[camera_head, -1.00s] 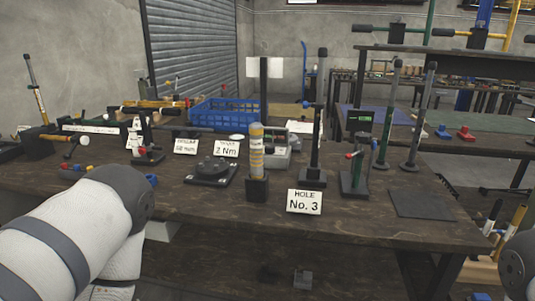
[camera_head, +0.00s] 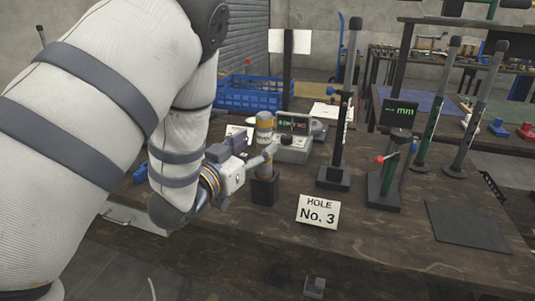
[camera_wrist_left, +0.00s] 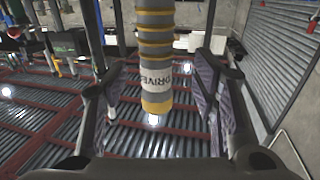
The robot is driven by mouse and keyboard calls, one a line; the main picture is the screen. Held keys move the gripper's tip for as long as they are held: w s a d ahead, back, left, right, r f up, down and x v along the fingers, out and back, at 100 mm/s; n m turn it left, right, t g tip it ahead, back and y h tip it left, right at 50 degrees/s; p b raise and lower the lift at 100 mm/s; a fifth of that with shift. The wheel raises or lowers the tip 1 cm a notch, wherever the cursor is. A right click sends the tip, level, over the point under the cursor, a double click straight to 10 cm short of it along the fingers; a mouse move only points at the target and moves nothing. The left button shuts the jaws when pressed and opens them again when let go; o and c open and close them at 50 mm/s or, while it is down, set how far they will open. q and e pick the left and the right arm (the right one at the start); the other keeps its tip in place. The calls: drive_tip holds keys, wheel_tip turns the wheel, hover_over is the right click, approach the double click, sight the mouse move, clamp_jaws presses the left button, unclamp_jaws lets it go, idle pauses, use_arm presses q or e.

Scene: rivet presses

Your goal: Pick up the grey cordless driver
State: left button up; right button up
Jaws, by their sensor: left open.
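The grey cordless driver (camera_head: 265,122) has yellow bands and stands upright in a black block holder (camera_head: 264,190) on the dark wooden bench. The fingers are open, with a gap visible on each side of the driver. My right gripper is not in view.
A "HOLE No. 3" sign (camera_head: 318,212) stands right of the holder. A grey box with a display (camera_head: 293,148) is behind. A black press stand (camera_head: 335,178) and a gauge stand (camera_head: 384,190) are to the right. A blue crate (camera_head: 240,95) is at the back.

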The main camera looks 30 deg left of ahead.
sight(260, 143)
use_arm(q)
drive_tip(key=w, duration=0.3)
drive_tip(key=shift+w+d+f, duration=0.1)
drive_tip(key=shift+w+d, duration=0.05)
drive_tip(key=shift+d, duration=0.05)
drive_tip(key=shift+w, duration=0.4)
drive_tip(key=c, duration=1.2)
clamp_jaws()
